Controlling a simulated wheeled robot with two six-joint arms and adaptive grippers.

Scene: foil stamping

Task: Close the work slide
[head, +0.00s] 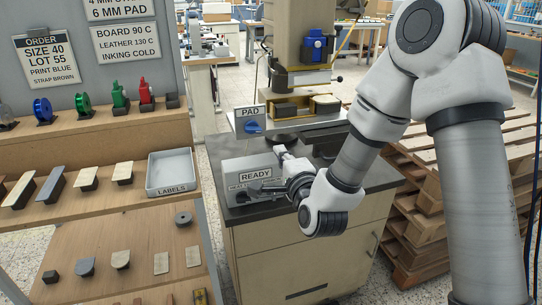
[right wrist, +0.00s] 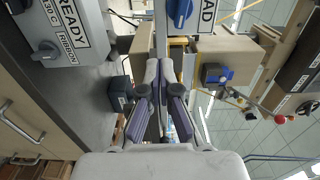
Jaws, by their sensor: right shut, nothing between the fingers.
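The stamping press (head: 302,75) stands on the dark-topped bench, with a blue unit on its upper front. Dark flat parts (head: 327,147) lie low at its front, partly behind my right arm; I cannot tell which is the work slide or how far out it is. My right gripper (head: 281,151) is above the bench, beside the grey READY box (head: 248,168) and in front of the press. In the right wrist view, my right gripper (right wrist: 159,68) has its fingertips together with nothing between them. The press (right wrist: 222,55) shows beyond it. My left gripper is out of view.
The PAD sign (head: 250,112) with a blue knob stands close behind my right gripper. A wooden shelf rack (head: 110,205) with tools and a LABELS tray (head: 171,188) is at left. Stacked pallets (head: 415,215) stand right of the bench cabinet (head: 300,260).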

